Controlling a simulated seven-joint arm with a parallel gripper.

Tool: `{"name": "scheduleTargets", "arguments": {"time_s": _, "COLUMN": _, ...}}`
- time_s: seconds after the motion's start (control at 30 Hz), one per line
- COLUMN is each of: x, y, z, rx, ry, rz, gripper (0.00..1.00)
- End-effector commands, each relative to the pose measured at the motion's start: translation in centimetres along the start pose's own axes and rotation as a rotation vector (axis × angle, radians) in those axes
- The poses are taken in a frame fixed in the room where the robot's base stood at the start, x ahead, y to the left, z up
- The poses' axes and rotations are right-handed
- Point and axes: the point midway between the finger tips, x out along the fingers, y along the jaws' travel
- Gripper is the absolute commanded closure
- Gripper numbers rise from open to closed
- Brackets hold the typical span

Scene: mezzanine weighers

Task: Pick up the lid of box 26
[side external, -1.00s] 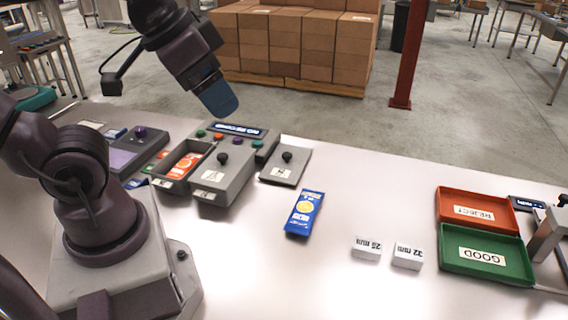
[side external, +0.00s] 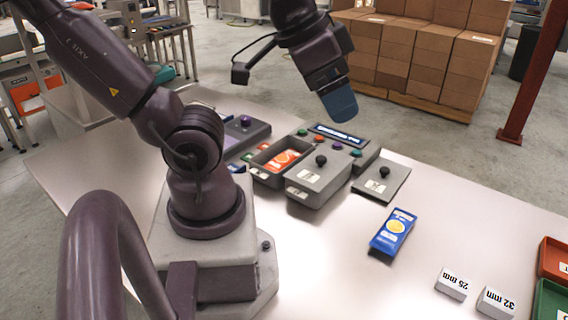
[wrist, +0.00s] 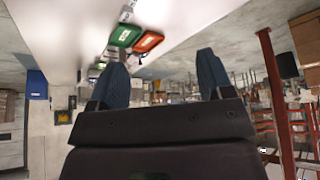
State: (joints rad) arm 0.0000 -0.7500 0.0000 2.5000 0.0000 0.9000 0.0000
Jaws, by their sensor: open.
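Two grey boxes stand side by side. The open left box (side external: 258,174) holds an orange packet (side external: 282,159). The right box is closed by a grey lid (side external: 315,176) with a dark round knob and a pale label. Another flat grey lid (side external: 374,189), also knobbed and labelled, lies on the table to the right. I cannot read which label says 26. My gripper (side external: 340,108) is raised above and behind the boxes, apart from both lids. In the wrist view its two blue fingers (wrist: 162,80) are spread with nothing between them; no lid shows there.
Red (side external: 553,258) and green (side external: 550,300) trays are at the right edge. A display panel (side external: 337,135) stands behind the boxes. The front table is clear.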

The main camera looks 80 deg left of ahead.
Motion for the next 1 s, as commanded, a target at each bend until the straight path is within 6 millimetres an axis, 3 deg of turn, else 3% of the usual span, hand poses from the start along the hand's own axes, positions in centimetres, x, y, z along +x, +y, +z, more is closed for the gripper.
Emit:
{"name": "scheduleTargets", "arguments": {"time_s": 0.13, "x": 0.0, "y": 0.0, "z": 0.0, "rx": 0.000, "ry": 0.000, "rz": 0.000, "gripper": 0.27}}
{"name": "scheduleTargets", "arguments": {"time_s": 0.2, "x": 0.0, "y": 0.0, "z": 0.0, "rx": 0.000, "ry": 0.000, "rz": 0.000, "gripper": 0.39}}
{"name": "scheduleTargets", "arguments": {"time_s": 0.53, "x": 0.6, "y": 0.0, "z": 0.1, "rx": 0.002, "ry": -0.028, "rz": 0.001, "gripper": 0.39}}
{"name": "scheduleTargets", "arguments": {"time_s": 0.7, "x": 3.4, "y": -0.6, "z": -0.2, "rx": -0.030, "ry": -0.172, "rz": 0.010, "gripper": 0.39}}
{"name": "scheduleTargets", "arguments": {"time_s": 1.0, "x": 11.5, "y": -4.6, "z": -4.2, "rx": -0.294, "ry": -0.396, "rz": -0.067, "gripper": 0.39}}
